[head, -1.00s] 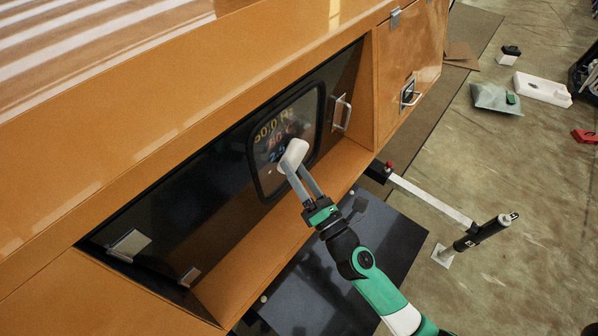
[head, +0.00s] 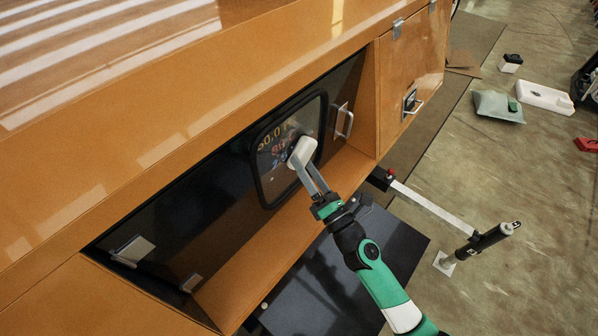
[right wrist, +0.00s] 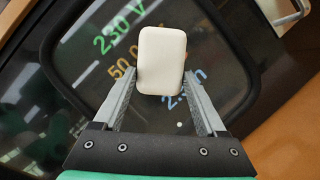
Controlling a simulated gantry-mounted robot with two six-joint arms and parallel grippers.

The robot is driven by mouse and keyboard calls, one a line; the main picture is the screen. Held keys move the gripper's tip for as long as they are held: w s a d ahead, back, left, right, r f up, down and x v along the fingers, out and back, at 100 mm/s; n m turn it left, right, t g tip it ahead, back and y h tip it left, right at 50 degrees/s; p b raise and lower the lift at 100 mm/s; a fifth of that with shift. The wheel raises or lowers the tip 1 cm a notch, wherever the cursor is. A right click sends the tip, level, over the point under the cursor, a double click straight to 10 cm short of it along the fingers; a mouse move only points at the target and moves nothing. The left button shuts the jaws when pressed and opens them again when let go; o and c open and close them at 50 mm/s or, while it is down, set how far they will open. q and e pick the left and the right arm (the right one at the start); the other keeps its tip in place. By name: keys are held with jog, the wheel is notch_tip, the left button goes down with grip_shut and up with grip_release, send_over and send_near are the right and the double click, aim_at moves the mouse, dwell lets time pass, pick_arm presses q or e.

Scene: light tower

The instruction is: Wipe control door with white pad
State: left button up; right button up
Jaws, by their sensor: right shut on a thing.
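The control door (head: 209,207) is a dark glossy panel recessed in the orange cabinet, with a black-framed display window (head: 271,186) near its right end. My right gripper (head: 304,168) is shut on the white pad (head: 302,151) in front of that window. In the right wrist view the white pad (right wrist: 162,60) sits between the two grey fingers of my gripper (right wrist: 164,95), over the window. I cannot tell whether the pad touches the glass. My left gripper is not in view.
A metal handle (head: 343,122) stands out at the door's right end. The orange cabinet (head: 190,125) surrounds the recess, with a ledge below. A jack leg on an arm (head: 486,239) juts out at right. Several objects, including a white tray (head: 543,95), lie on the floor.

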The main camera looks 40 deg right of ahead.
aim_at(305, 153)
jog(key=shift+w+d+r+p, duration=0.1)
jog(key=shift+d+r+p, duration=0.3)
jog(key=shift+d, duration=0.35)
jog(key=shift+w+d+r+p, duration=0.1)
jog(key=shift+d+r+p, duration=0.15)
jog(key=shift+d+p, duration=0.4)
jog(key=shift+w+d+r+p, duration=0.1)
jog(key=shift+d+r+p, duration=0.2)
jog(key=shift+d, duration=0.55)
jog(key=shift+a+f, duration=0.1)
jog(key=shift+a, duration=0.1)
jog(key=shift+s+a+b, duration=0.15)
jog(key=shift+a+b, duration=0.1)
jog(key=shift+a, duration=0.65)
jog(key=shift+s+a+b, duration=0.1)
jog(key=shift+a+b, duration=0.15)
jog(key=shift+a, duration=0.65)
jog(key=shift+s+a+b, duration=0.1)
jog(key=shift+a+b, duration=0.5)
jog(key=shift+a, duration=1.3)
jog(key=shift+a+r+p, duration=0.1)
jog(key=shift+r+p, duration=0.85)
jog(key=shift+p, duration=0.05)
jog(key=d, duration=0.3)
jog(key=shift+d+p, duration=0.2)
jog(key=shift+p, duration=0.2)
jog(key=shift+d+f, duration=0.1)
jog(key=shift+d, duration=0.25)
